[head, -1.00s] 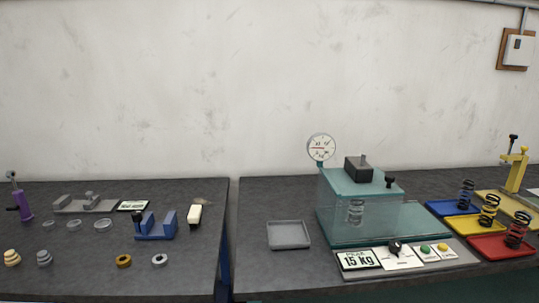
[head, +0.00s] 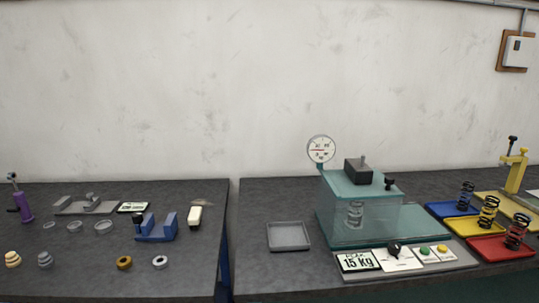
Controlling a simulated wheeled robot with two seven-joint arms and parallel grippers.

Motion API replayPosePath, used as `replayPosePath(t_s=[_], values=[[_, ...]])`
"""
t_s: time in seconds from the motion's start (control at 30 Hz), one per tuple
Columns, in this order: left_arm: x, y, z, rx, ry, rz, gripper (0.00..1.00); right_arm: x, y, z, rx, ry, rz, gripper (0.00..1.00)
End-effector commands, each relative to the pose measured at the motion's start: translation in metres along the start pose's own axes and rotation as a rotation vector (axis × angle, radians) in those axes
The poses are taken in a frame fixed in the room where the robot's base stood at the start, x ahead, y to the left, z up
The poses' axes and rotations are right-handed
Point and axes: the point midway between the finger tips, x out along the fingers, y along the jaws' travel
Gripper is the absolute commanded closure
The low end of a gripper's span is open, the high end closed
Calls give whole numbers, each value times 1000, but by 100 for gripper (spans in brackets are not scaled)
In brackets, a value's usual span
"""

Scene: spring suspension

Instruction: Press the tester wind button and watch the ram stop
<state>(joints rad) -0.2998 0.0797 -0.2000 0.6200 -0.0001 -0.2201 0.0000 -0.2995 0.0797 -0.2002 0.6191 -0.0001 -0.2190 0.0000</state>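The tester (head: 335,205) is a teal-based box with clear walls on the right bench. A coil spring (head: 355,213) shows through its walls. A dark block (head: 358,171) sits on its top plate, and a round dial gauge (head: 321,149) stands at its back left. The ram itself is not clearly visible. On the panel (head: 430,268) in front are a display (head: 357,262) reading "15 kg", a black knob (head: 394,248), a green button (head: 425,251) and a yellow button (head: 442,249). Which one is the wind button is too small to read. Neither gripper is in view.
A grey tray (head: 289,248) lies left of the tester. Blue (head: 436,207), yellow (head: 449,225) and red (head: 477,251) trays with springs stand at right, near a yellow clamp stand (head: 514,172). The left bench (head: 95,280) holds small parts. A narrow gap separates the benches.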

Motion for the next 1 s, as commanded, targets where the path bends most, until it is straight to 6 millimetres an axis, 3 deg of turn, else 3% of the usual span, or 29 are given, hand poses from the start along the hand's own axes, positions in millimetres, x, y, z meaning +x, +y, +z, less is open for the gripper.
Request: replayPosePath(t_s=[0.03,0.13,1.0], values=[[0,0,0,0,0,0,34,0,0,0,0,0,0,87],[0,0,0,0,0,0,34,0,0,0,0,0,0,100],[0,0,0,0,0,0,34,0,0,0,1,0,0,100]])
